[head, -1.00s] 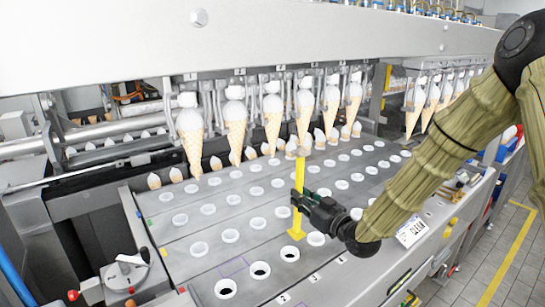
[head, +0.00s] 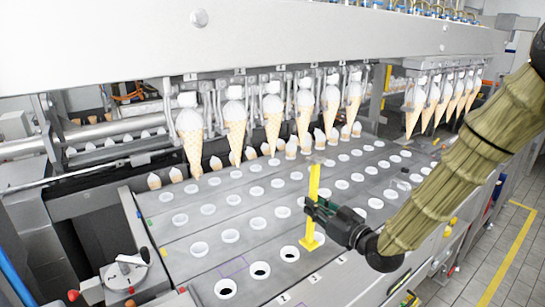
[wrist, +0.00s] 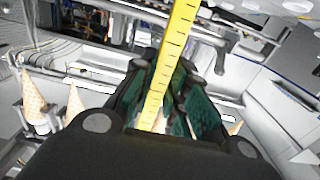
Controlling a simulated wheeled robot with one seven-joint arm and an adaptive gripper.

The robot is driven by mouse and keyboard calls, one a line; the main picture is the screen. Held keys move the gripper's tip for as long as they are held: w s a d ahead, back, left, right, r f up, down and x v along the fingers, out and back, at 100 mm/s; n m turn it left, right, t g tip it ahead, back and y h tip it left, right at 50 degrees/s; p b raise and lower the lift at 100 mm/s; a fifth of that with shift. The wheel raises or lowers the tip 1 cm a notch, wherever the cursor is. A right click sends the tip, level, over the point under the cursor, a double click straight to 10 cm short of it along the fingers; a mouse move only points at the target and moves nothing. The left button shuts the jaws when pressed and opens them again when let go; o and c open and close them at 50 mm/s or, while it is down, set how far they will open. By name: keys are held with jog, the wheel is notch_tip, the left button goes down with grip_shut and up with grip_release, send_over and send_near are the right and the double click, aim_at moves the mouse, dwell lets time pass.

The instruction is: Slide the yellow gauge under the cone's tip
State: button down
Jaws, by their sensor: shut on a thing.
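The yellow gauge (head: 314,184) is an upright bar with a foot, over the holed conveyor plates (head: 205,267). My gripper (head: 312,208) is shut on the gauge partway up its bar. In the wrist view, the gauge (wrist: 172,50) shows black tick marks and runs between the finger pads (wrist: 165,100). I cannot tell whether its foot touches the plate. Several filled cones hang tip down in a row behind it; the nearest in the picture is this cone (head: 304,115), just left of the gauge's top. The gauge stands nearer the camera than the row. Which cone is meant is unclear.
More hanging cones (head: 414,110) are at the right. Small cones (head: 320,138) stand in plate holes below the row. A large metal beam (head: 300,40) crosses above. A lever and knob (head: 125,275) are at the lower left. The plates in front of the row are mostly clear.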

jog(key=v, duration=0.8)
jog(key=shift+s+d+r, duration=0.2)
jog(key=shift+s+r, duration=0.05)
dwell(0.5)
